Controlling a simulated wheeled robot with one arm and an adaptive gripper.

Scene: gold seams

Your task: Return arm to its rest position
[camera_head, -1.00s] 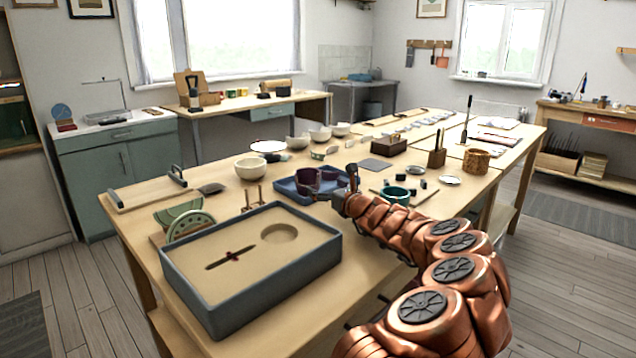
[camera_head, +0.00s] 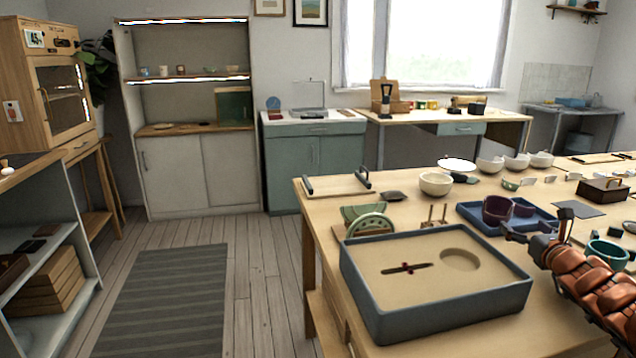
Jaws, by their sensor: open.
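My copper-coloured arm reaches in from the lower right of the head view, over the right part of the wooden worktable (camera_head: 328,232). My gripper (camera_head: 508,229) is at the arm's far end, with its dark fingers apart and nothing seen between them. It is above the table, just in front of the blue tray (camera_head: 474,214) that holds purple bowl pieces (camera_head: 497,208). Whether it touches the tray cannot be told. The rest of my arm runs out of the picture at the lower right.
A blue-rimmed sand box (camera_head: 380,320) with a dark stick on it stands at the table's front. A green plate piece (camera_head: 370,223) and white bowls (camera_head: 436,184) stand behind. A teal cup (camera_head: 608,254) is close to my arm. The floor with a striped rug (camera_head: 170,300) is clear at left.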

